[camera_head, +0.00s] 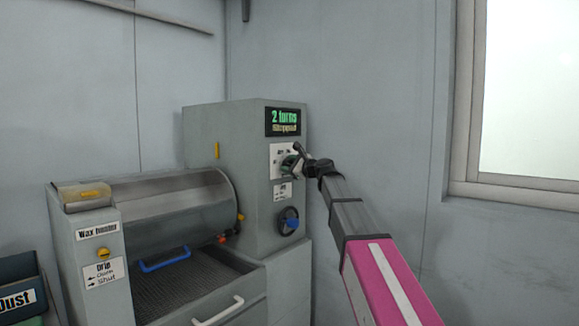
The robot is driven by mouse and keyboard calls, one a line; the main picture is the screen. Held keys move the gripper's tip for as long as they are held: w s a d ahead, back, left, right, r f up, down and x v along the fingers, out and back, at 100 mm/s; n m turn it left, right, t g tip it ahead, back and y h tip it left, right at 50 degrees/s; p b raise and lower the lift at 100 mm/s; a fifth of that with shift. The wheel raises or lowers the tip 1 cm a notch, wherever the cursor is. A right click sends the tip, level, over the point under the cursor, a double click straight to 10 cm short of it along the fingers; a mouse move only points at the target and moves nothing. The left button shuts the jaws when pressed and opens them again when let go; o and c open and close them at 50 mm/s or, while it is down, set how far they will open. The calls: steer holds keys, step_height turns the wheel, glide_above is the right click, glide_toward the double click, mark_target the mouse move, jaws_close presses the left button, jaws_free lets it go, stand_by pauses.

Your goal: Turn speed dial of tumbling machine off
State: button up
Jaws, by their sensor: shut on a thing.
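The grey tumbling machine (214,118) stands against the back wall. The small display (284,122) on its control box reads "2 turns" and "Stopped". My gripper (291,162) is at the front of the control box, below the display, over a white label plate (278,153). It is shut on a dial there, which is mostly hidden behind my gripper and wrist, so I cannot read where the dial points. A second dark round knob (289,220) with a blue handle sits lower on the same face, apart from my gripper.
The metal drum (165,208) and a dark mesh tray (185,283) are left of the control box. A white handle (218,310) sticks out at the front. A dark "Dust" bin (20,296) is at far left. The wall right of the machine is clear up to the window frame (466,100).

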steer(key=shift+n, duration=0.5)
steer(key=o, duration=0.9)
steer(key=v, duration=1.1)
steer(key=shift+f, duration=0.1)
